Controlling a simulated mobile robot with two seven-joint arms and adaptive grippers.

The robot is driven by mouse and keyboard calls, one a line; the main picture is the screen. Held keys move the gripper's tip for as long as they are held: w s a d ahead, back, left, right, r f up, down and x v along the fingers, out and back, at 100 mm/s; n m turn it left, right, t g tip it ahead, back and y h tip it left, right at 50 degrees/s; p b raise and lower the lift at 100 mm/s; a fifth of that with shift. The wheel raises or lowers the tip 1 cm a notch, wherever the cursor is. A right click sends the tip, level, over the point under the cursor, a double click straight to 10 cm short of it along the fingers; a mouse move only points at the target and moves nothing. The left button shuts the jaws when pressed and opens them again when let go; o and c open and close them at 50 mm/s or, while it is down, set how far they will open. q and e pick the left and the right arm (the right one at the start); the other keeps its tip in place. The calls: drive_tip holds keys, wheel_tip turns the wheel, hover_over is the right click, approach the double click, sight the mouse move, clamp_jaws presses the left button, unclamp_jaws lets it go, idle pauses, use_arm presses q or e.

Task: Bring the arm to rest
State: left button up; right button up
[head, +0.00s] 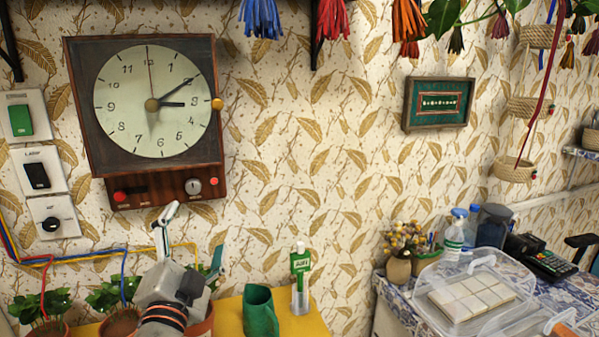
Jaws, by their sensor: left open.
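My left gripper (192,244) is at the lower left of the head view, its two fingers spread wide and pointing up, with nothing between them. It is in front of the potted plants, below the wooden clock box (145,110). The arm behind it leaves the bottom edge of the view. No samovar or teapot shows in this view.
A green cup (260,313) and a green-labelled bottle (300,280) stand on a yellow surface (318,326) right of the gripper. Wall switches (38,172) are at left. A clear lidded box (470,293) sits on the right table. Wall space between is clear.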

use_arm(q)
drive_tip(key=s+a+f+n+g+y, duration=0.1)
drive_tip(key=s+a+f+n+g, duration=0.3)
drive_tip(key=f, duration=0.6)
drive_tip(key=s+a+f+m+g+y, duration=0.1)
drive_tip(key=s+a+f+g+y, duration=0.3)
drive_tip(key=f, duration=0.7)
drive_tip(key=s+a+f+n+g+h, duration=0.1)
drive_tip(key=s+a+f+g, duration=0.25)
drive_tip(key=s+f, duration=0.45)
drive_tip(key=s+a+f+g, duration=0.2)
drive_tip(key=s+a+f, duration=0.35)
drive_tip(key=s, duration=0.55)
drive_tip(key=w+d+f+n+t+h, duration=0.2)
drive_tip(key=d+f+h, duration=0.5)
drive_tip(key=d+f, duration=0.6)
drive_tip(key=shift+d+f+n+t, duration=0.15)
drive_tip(key=shift+d+n+t, duration=0.45)
drive_tip(key=shift+d, duration=1.4)
